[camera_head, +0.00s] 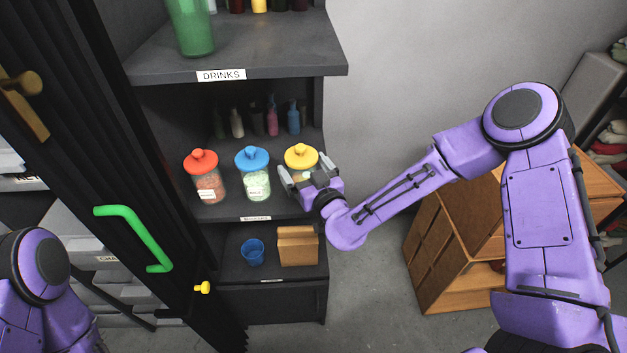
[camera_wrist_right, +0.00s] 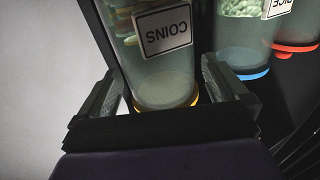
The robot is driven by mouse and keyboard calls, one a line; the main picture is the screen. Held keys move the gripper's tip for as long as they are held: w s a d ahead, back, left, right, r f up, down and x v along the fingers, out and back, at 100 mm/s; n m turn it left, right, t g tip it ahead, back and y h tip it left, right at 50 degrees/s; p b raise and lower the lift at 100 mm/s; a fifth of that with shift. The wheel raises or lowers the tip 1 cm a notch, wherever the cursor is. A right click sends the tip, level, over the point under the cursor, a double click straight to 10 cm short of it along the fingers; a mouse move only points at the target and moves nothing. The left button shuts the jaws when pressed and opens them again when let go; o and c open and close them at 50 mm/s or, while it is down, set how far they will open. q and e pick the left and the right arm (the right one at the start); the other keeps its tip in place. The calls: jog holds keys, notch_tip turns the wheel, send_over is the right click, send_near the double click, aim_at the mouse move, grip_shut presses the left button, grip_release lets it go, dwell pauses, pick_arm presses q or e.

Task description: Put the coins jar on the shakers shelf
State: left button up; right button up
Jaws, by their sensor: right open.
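The coins jar (camera_head: 299,163) is a clear jar with a yellow lid, upright at the right end of a row of jars on the middle shelf. In the right wrist view the jar (camera_wrist_right: 160,70) shows its "COINS" label upside down. My right gripper (camera_head: 305,182) is open at the front of this jar, with one finger on each side of it; I cannot tell whether they touch it. My left gripper is out of view; only part of my left arm shows at lower left. I cannot read which shelf is the shakers shelf.
A red-lidded jar (camera_head: 205,180) and a blue-lidded jar (camera_head: 253,175) stand left of the coins jar. Small bottles (camera_head: 270,118) stand behind. Above is the "DRINKS" shelf (camera_head: 290,62); below, a blue cup (camera_head: 252,252) and a brown box (camera_head: 298,246). A black door with a green handle (camera_head: 138,230) stands left.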

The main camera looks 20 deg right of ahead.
jog(key=s, duration=0.2)
jog(key=s+b, duration=0.1)
jog(key=s, duration=0.1)
jog(key=s+b, duration=0.1)
jog(key=s, duration=0.2)
jog(key=shift+d+f, duration=0.25)
jog(key=shift+d, duration=0.1)
jog(key=s+d+f+m+g+h, duration=0.1)
jog(key=s+d+f+g, duration=0.15)
jog(key=s+f, duration=0.5)
jog(key=s+d+f+m+g, duration=0.1)
jog(key=s+f+g, duration=0.3)
jog(key=f, duration=0.6)
jog(key=s+d+f+m+g+h, duration=0.2)
jog(key=s+f, duration=0.4)
jog(key=s, duration=0.3)
jog(key=s+d+f+m+g+h, duration=0.2)
jog(key=s+d+f+m+g, duration=0.2)
jog(key=s+d+f+g, duration=0.2)
jog(key=s, duration=0.2)
jog(key=shift+s+d, duration=0.4)
jog(key=shift+f, duration=0.1)
